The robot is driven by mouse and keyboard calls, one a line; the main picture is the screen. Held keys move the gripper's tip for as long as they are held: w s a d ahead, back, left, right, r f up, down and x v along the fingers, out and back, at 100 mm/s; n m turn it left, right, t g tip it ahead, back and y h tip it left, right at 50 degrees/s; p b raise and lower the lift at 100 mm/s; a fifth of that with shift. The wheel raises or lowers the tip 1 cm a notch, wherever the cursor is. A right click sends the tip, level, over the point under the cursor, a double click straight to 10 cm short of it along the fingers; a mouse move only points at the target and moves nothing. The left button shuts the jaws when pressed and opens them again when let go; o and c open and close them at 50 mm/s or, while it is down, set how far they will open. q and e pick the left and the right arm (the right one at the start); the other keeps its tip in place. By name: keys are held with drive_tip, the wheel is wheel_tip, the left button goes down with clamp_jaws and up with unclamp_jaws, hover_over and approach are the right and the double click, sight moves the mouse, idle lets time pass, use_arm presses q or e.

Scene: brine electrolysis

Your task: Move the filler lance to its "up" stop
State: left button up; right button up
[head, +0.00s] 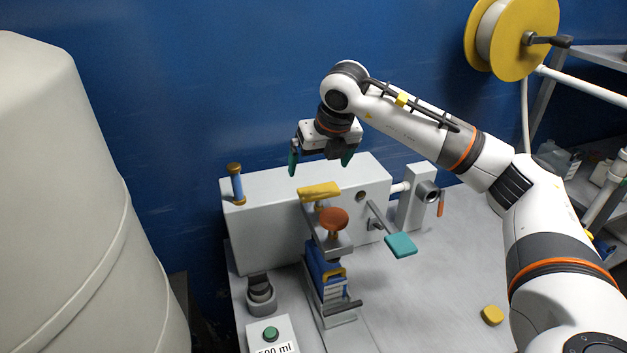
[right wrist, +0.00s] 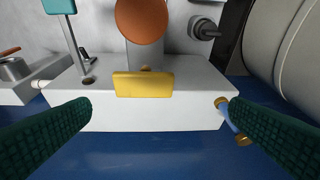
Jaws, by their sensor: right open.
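The filling machine (head: 275,215) is a pale grey box bench against the blue wall. A yellow handle (head: 318,192) stands at its front top, and in the right wrist view it is a yellow bar (right wrist: 143,84) between my fingers. It is probably the filler lance's handle; no label shows. An orange-brown knob (head: 334,219) sits just in front of it, above a blue container (head: 325,270). My right gripper (head: 320,165) is open and empty, pointing down above and behind the yellow handle, apart from it. My left gripper is out of view.
A teal paddle lever (head: 401,245) sticks out to the right. A blue post with brown ends (head: 237,184) stands at the left. A green button (head: 270,333) is at the front. A large pale tank (head: 75,200) fills the left. The bench's right side is mostly clear.

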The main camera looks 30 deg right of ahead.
sight(319, 190)
drive_tip(key=shift+h, duration=0.4)
drive_tip(key=p+x, duration=0.1)
drive_tip(key=x, duration=0.2)
drive_tip(key=d+p+x, duration=0.1)
drive_tip(key=x, duration=0.7)
drive_tip(key=shift+d+p, duration=0.4)
drive_tip(key=shift+d, duration=0.05)
